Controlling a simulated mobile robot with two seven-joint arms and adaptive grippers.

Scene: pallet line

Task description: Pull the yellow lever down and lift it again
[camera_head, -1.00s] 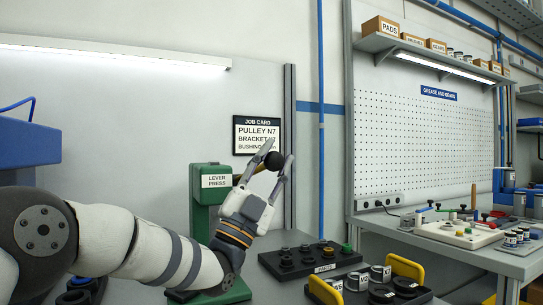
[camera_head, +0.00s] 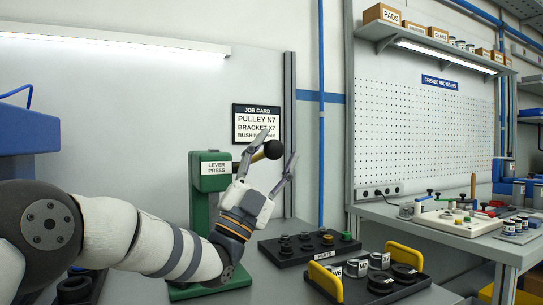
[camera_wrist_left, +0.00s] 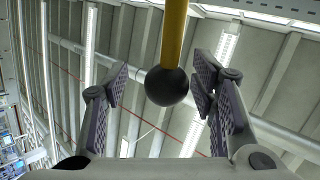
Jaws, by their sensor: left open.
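The green lever press (camera_head: 212,168) stands on the grey table, left of centre in the head view. Its yellow lever ends in a black ball knob (camera_head: 273,149) and slants up to the right; most of the bar is hidden behind my gripper there. In the left wrist view the yellow lever (camera_wrist_left: 174,35) comes down from the top to the black knob (camera_wrist_left: 167,87). My left gripper (camera_head: 280,150) is open, with one finger on each side of the knob. In the wrist view gaps show between both fingers and the knob. My right gripper is not in view.
A black parts tray (camera_head: 297,255) and a yellow-handled tray (camera_head: 378,293) of cans and rings lie right of the press. Dark round parts (camera_head: 74,290) sit at the lower left. A workbench (camera_head: 470,238) stands further right.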

